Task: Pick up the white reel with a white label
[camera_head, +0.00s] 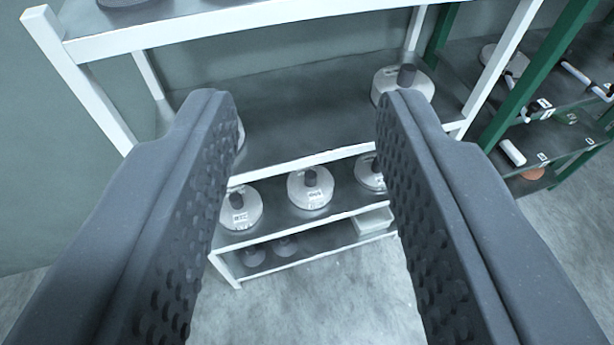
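My gripper (305,115) is open and empty, its two dark dimpled fingers wide apart in front of the shelf rack. Between the fingers, on a lower shelf, three white round reels with dark hubs stand in a row: a left reel (240,208), a middle reel (310,187) and a right reel (369,172), partly hidden by the right finger. The left and middle ones show small white labels. Another white reel (403,82) sits on the shelf above at the right. A further one (240,135) is mostly hidden behind the left finger. I cannot tell which reel the task means.
The white-framed rack (290,163) has grey shelves; its upper shelf middle is bare. Dark objects (285,246) and a white bin (373,220) are on the bottom shelf. A green-framed rack (520,80) with rods stands at right. Floor in front is clear.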

